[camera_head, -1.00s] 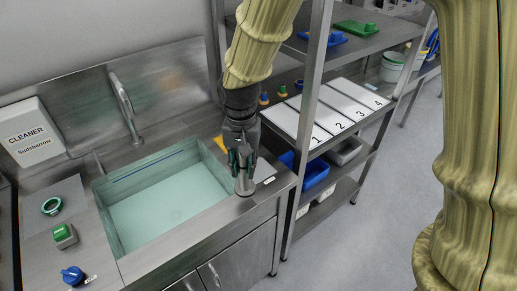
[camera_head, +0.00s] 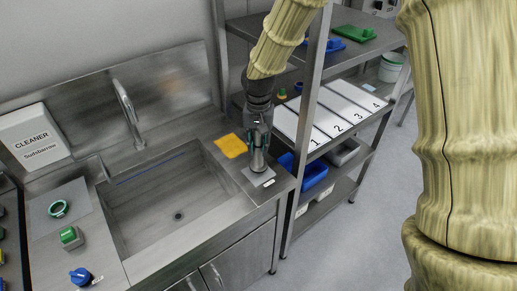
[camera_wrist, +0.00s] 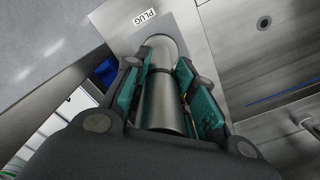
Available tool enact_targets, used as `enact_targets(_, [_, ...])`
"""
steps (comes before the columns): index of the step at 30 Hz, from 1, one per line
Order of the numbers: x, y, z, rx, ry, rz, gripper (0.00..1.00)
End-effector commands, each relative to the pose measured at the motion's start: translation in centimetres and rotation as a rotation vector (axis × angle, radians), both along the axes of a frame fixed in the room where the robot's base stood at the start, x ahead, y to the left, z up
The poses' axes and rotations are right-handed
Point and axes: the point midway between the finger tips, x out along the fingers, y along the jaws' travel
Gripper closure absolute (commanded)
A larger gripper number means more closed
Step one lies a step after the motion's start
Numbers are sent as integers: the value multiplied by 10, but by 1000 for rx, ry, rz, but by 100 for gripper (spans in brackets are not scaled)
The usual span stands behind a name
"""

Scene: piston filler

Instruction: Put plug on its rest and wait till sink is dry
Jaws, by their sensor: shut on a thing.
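The plug (camera_head: 257,161) is a metal cylinder, upright on the pale plate (camera_head: 249,180) at the sink's right front corner. My gripper (camera_head: 259,149) is shut on the plug from above. In the wrist view, its teal pads lie either side of the plug (camera_wrist: 160,104), on a plate beside a PLUG label (camera_wrist: 145,18). The plug's base looks in contact with the plate. The sink (camera_head: 150,205) shows a bare metal floor and an open drain hole (camera_head: 178,216), with no standing water visible. Whether a thin wet film remains I cannot tell.
A yellow cloth (camera_head: 231,146) lies behind the plug plate. The faucet (camera_head: 127,108) stands at the back. A green button (camera_head: 70,236), blue knob (camera_head: 80,276) and green ring (camera_head: 59,208) are left. A shelf post (camera_head: 307,100) stands close right of my arm.

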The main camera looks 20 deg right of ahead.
Motion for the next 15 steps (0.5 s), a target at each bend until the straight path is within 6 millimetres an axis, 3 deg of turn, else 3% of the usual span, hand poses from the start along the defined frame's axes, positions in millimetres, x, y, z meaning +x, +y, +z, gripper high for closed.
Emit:
enact_targets(7, [-1,0,-22,0,2,0,100])
enact_targets(15, [0,0,-26,1,0,1,100])
